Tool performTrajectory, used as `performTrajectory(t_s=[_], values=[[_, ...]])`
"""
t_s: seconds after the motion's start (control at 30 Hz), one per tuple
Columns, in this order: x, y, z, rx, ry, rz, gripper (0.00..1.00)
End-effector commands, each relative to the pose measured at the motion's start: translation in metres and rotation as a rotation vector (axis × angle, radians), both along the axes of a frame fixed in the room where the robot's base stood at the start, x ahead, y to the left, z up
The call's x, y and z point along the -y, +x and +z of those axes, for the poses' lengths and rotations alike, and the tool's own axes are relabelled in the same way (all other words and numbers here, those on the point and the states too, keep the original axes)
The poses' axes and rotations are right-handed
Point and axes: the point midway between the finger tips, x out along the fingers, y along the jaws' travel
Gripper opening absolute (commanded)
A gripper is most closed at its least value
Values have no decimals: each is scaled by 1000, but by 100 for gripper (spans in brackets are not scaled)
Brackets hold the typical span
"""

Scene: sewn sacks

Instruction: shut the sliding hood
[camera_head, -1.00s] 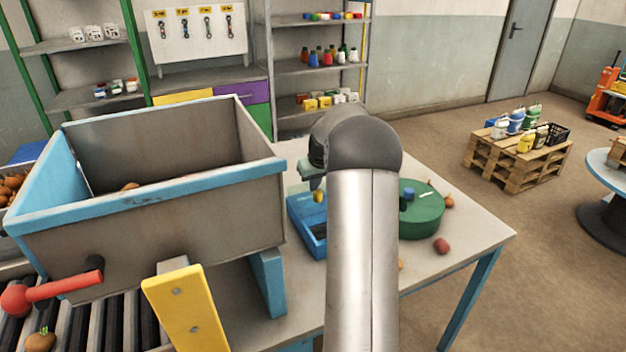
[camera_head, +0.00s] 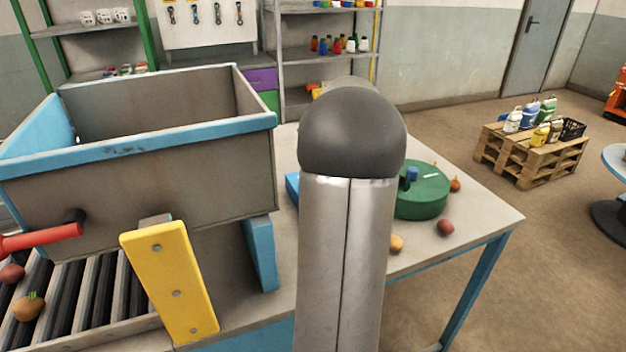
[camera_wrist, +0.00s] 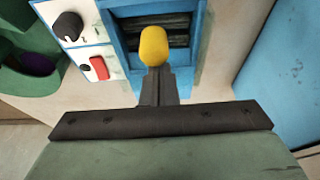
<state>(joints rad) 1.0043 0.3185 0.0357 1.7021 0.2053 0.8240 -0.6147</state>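My gripper (camera_wrist: 154,62) shows in the wrist view as a dark finger assembly with a yellow tip, its fingers together with no gap and nothing seen held. The tip overlaps the dark slatted opening of a blue-framed machine (camera_wrist: 184,76); I cannot tell whether it touches. White plates beside the opening carry a black knob (camera_wrist: 68,26) and a red switch (camera_wrist: 99,68). In the head view only a blue edge (camera_head: 292,187) shows left of my arm, which hides the gripper and most of the machine. I cannot clearly pick out the sliding hood or its position.
A grey, blue-rimmed hopper (camera_head: 190,190) stands left over rollers, with a yellow bar (camera_head: 170,285) in front. A round green container (camera_head: 422,200) and loose vegetables sit right of my arm. A broad blue surface (camera_wrist: 285,70) lies right in the wrist view.

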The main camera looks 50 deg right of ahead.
Motion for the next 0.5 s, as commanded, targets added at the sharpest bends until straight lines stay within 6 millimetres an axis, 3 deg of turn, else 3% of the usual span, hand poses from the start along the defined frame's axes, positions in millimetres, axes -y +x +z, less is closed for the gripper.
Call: performTrajectory(t_s=[0.27,0.5], values=[[0,-5,-4,-17,13,-4,0],[12,24,-1,-13,9,4,0]])
